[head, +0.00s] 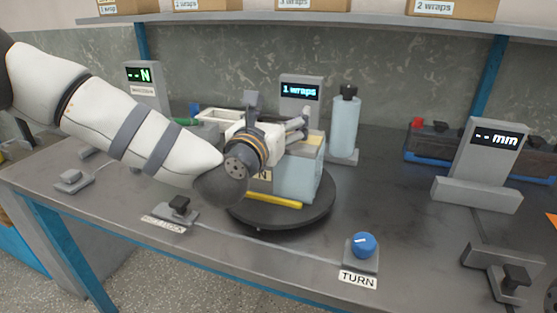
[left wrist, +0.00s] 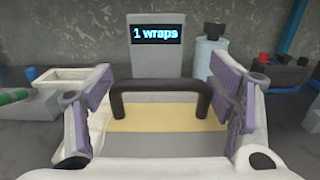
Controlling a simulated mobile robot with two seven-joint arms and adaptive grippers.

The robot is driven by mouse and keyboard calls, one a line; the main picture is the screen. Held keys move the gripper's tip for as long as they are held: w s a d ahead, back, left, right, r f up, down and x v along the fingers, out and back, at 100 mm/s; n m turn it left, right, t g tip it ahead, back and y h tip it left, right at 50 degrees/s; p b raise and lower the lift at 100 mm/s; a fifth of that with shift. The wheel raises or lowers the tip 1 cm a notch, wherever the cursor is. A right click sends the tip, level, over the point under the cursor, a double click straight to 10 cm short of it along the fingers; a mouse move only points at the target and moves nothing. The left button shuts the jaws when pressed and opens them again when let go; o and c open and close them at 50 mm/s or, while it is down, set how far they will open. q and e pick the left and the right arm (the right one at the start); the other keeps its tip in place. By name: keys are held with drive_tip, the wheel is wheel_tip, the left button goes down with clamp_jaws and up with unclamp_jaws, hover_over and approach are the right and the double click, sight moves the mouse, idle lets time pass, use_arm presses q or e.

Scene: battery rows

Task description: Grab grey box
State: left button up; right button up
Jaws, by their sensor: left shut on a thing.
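The grey box (head: 295,177) stands on a dark round turntable (head: 290,217) in the middle of the bench. It is pale blue-grey with a label partly hidden by my arm, and a yellowish strip on top. In the left wrist view a black handle (left wrist: 160,88) stands up from its top. My left gripper (head: 296,130) is over the box from the left; in the wrist view its purple-padded fingers (left wrist: 162,95) are at both ends of the handle, shut on the grey box by it. My right gripper is not in view.
A yellow bar (head: 272,201) lies at the box's front. The "1 wraps" display (head: 301,92) and a pale bottle (head: 345,127) stand behind. A blue TURN knob (head: 363,245) is in front, an "mm" display (head: 487,155) at right. Bench between them is clear.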

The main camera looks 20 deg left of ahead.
use_arm(q)
drive_tip(key=shift+r, duration=0.25)
